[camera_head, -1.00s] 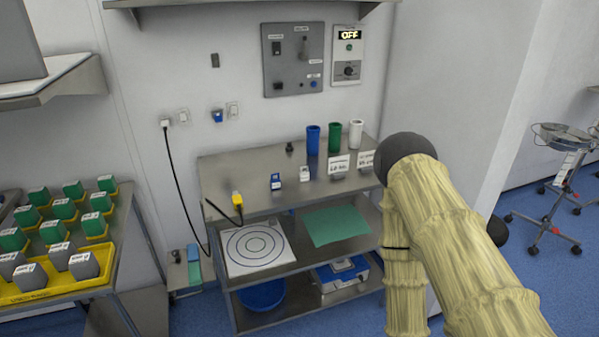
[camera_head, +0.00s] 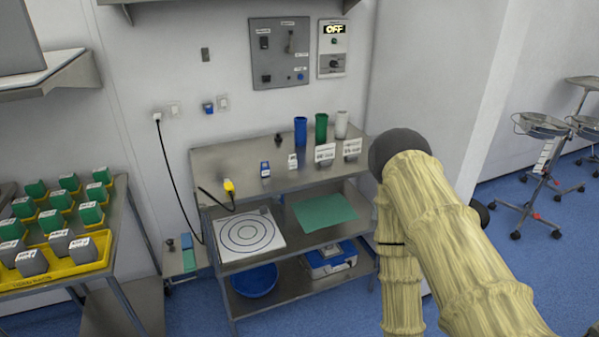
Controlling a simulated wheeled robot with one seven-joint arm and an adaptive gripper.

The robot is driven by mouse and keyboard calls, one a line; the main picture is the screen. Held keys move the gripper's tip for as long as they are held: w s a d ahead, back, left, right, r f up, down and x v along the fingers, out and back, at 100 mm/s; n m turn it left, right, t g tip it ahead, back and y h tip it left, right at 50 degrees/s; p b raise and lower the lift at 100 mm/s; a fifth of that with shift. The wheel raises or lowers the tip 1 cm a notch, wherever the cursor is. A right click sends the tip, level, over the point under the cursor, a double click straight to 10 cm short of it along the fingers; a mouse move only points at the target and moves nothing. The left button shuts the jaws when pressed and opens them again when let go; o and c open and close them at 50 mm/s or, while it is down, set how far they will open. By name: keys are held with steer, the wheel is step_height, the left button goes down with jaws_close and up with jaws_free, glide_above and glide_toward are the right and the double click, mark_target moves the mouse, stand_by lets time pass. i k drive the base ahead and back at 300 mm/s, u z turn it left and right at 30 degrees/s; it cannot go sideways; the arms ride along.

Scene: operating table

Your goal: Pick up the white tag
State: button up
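A small white tag (camera_head: 292,161) stands on the top of the metal shelf unit (camera_head: 225,160). A similar blue tag (camera_head: 265,169) stands to its left. Two white cards with dark print, a left one (camera_head: 324,153) and a right one (camera_head: 351,147), stand further right on the same top. My arm is at the right of the view, in front of the shelf unit's right end. My gripper is not in view, so its state and any contact are hidden.
Blue (camera_head: 300,132), green (camera_head: 321,128) and white (camera_head: 342,125) cups stand behind the cards. A yellow plug (camera_head: 229,186) with a black cable lies at the front left. A yellow tray (camera_head: 75,268) of boxes is at left.

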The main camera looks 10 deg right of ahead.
mark_target(292, 163)
steer(key=z, duration=0.4)
steer(key=i, duration=0.9)
steer(key=u, duration=0.3)
